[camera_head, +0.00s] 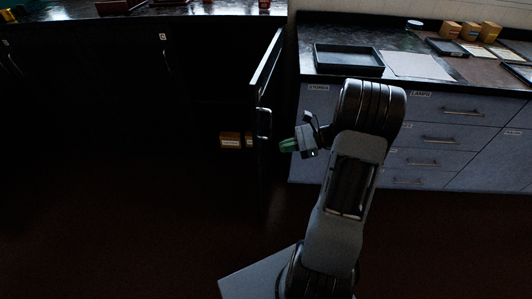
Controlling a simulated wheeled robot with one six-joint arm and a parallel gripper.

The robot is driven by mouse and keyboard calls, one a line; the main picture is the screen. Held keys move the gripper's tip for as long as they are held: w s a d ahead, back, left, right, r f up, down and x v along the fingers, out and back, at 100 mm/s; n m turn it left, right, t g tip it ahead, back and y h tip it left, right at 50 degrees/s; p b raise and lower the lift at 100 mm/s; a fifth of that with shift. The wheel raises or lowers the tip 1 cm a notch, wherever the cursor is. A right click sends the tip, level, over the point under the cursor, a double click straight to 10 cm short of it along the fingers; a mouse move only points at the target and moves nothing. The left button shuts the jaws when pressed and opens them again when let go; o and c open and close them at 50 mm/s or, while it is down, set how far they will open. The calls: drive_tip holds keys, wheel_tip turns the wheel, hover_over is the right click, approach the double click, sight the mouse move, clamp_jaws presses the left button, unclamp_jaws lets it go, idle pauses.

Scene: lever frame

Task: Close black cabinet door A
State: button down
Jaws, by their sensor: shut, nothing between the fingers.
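A black cabinet door (268,70) stands open, swung out from the black cabinet and seen nearly edge-on. No letter is readable on this door. My gripper (283,146) has green fingertips and is shut and empty. It points left, just right of the door and a little below the handle. A small gap seems to show, but contact cannot be told for sure. The cabinet's inside is very dark, with small orange-brown boxes (230,139) visible left of the door.
A black worktop (200,10) runs over the dark cabinets. To the right, a grey drawer unit (445,160) carries a black tray (348,58), a pale sheet (416,66) and several small orange boxes (470,32). The dark floor (130,240) in front of the cabinets looks clear.

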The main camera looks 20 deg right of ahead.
drive_tip(key=d+f+m+t+b, duration=0.2)
drive_tip(key=d+f+m+t, duration=0.3)
drive_tip(key=d+f, duration=0.15)
approach(259, 142)
drive_tip(key=shift+y, duration=0.3)
drive_tip(key=x, duration=0.7)
drive_tip(key=shift+w+a+f+b, duration=0.15)
drive_tip(key=shift+a+f+b, duration=0.05)
drive_tip(key=shift+f+b, duration=0.1)
